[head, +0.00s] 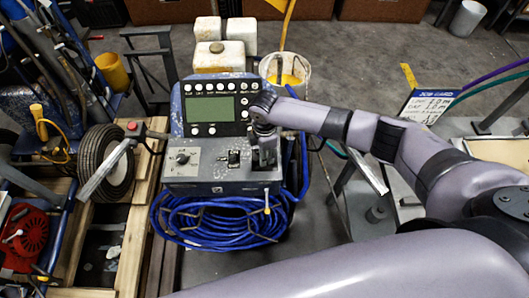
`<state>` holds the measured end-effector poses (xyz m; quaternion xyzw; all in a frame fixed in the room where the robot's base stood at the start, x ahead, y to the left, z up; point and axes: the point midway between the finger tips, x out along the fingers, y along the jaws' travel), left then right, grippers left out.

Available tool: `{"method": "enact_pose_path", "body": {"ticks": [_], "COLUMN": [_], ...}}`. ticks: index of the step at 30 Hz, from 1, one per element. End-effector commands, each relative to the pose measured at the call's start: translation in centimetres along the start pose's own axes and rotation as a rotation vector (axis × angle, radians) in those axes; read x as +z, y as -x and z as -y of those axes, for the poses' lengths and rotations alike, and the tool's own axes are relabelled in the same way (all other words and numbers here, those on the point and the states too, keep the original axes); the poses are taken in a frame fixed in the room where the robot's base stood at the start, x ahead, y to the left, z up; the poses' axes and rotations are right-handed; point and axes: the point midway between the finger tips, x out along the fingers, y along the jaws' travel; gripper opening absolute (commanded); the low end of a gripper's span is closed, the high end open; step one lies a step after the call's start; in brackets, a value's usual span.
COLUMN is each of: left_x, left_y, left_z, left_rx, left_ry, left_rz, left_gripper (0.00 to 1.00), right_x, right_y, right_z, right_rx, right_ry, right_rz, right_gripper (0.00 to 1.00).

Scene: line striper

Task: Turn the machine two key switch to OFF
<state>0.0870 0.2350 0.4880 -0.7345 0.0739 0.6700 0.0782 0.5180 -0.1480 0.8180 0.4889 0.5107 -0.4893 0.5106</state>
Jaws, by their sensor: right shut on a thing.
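The line striper's control console (215,125) stands in the middle of the head view. Its upper part has a green display (209,109) with rows of white buttons. Its lower grey panel (210,172) carries a round knob (182,158) at the left and a black switch (234,157) right of the middle. My right gripper (265,160) points down at the right end of this panel, shut on the key switch there. The gripper hides the switch, so its position cannot be read. My left gripper is not in view.
A coiled blue hose (215,222) hangs below the panel. White jugs (219,56) and a bucket (284,70) stand behind. A job card (427,105) stands at the right.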

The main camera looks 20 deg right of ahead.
Motion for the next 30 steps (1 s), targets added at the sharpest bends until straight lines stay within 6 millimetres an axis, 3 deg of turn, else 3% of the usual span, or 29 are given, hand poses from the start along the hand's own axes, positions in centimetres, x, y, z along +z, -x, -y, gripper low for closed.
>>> {"method": "enact_pose_path", "body": {"ticks": [22,23,30], "left_x": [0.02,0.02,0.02], "left_y": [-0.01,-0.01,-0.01], "left_z": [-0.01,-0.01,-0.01], "left_rx": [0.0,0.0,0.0], "left_ry": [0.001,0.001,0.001], "left_rz": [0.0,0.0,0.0], "left_gripper": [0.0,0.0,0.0], "right_x": [-0.01,-0.01,-0.01], "right_y": [0.01,0.01,0.01], "right_z": [0.02,0.02,0.01], "right_rx": [0.0,0.0,0.0], "right_ry": [0.087,0.087,0.086], "right_rz": [0.001,0.001,0.0], "right_gripper": [0.0,0.29,0.45]}}
